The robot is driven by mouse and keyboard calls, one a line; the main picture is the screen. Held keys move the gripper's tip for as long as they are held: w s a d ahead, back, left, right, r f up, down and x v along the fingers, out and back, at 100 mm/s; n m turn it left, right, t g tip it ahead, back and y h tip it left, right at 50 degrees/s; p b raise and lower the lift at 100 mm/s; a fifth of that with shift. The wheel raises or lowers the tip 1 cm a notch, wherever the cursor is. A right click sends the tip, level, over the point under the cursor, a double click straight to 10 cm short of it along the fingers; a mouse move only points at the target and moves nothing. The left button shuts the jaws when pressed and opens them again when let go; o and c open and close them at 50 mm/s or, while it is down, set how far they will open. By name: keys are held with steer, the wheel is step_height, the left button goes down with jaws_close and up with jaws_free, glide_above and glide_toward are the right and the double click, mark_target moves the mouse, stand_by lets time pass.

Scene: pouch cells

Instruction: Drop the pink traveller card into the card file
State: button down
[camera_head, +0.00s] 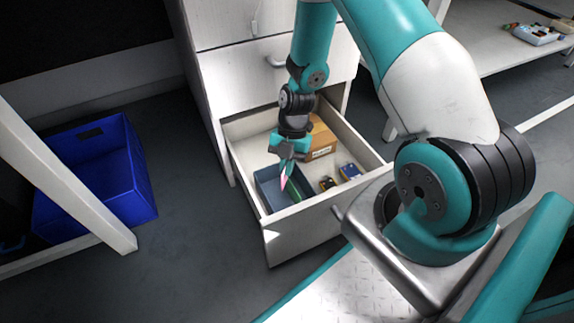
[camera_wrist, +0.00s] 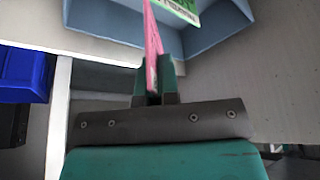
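The pink traveller card (camera_head: 284,182) hangs from my gripper (camera_head: 285,165) over the open drawer. In the wrist view the pink card (camera_wrist: 152,45) stands edge-on between the fingertips of my gripper (camera_wrist: 154,85), which is shut on it. The card file looks to be the blue-grey open box (camera_head: 264,177) in the front left of the drawer; its wall (camera_wrist: 110,18) also shows in the wrist view. A green card (camera_wrist: 182,8) is in the box, right beside the pink card in the picture. Whether the pink card's lower end is inside the box is unclear.
The open drawer (camera_head: 310,222) also holds a cardboard box (camera_head: 320,138) at the back, and a yellow-and-black item (camera_head: 327,183) and a blue item (camera_head: 349,171) on the right. A blue crate (camera_head: 135,185) stands at the left.

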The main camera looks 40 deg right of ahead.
steer(key=c, duration=1.3)
jaws_free()
steer(key=p+v, duration=0.6)
steer(key=v, duration=0.6)
steer(key=shift+s, duration=0.15)
